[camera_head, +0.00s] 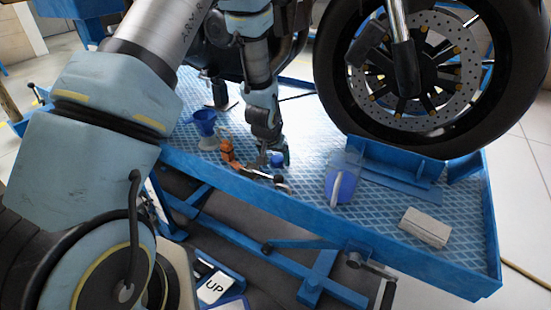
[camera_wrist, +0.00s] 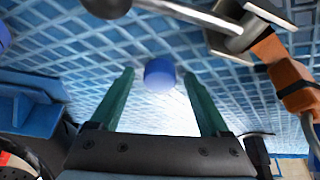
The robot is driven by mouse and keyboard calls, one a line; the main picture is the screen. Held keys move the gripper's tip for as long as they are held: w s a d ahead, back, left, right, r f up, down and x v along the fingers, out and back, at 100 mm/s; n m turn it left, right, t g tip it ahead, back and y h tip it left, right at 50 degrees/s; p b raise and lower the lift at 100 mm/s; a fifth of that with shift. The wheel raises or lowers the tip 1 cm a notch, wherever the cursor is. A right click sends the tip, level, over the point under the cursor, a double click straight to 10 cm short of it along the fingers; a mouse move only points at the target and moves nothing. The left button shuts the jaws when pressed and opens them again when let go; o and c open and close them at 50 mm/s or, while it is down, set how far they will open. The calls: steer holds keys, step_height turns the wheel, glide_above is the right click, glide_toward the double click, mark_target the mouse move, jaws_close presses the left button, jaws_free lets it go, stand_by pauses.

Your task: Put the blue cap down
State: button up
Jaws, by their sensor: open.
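The blue cap (camera_head: 277,160) is on or just above the lift's blue patterned deck (camera_head: 385,215). In the wrist view the cap (camera_wrist: 160,74) shows between the tips of my two green fingers, with a visible gap on each side. My gripper (camera_head: 274,156) points down over the deck and is open. It also shows in the wrist view (camera_wrist: 158,76). Whether the cap's underside touches the deck is hard to tell.
An orange-handled tool (camera_head: 228,151) and a metal tool (camera_head: 270,181) lie close to my gripper. A blue funnel (camera_head: 205,118) is to the left. A blue-and-white container (camera_head: 342,182) and a grey block (camera_head: 425,227) are right. The motorcycle wheel (camera_head: 430,70) stands behind.

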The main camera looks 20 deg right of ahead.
steer(key=v, duration=1.2)
steer(key=shift+p, duration=0.4)
steer(key=a+r+n+y, duration=0.1)
steer(key=a+r+n, duration=0.15)
steer(key=a, duration=0.55)
steer(key=a+r+n+y, duration=0.1)
steer(key=a+r, duration=0.2)
steer(key=a, duration=0.4)
steer(key=s+a+r+n+g, duration=0.1)
steer(key=s+a+r, duration=0.1)
steer(key=a, duration=0.4)
steer(key=s+a+r+n+g+y, duration=0.1)
steer(key=s+a+r+n, duration=0.1)
steer(key=s+a, duration=0.3)
steer(key=a, duration=0.2)
steer(key=shift+s+a, duration=0.3)
steer(key=shift+s, duration=0.1)
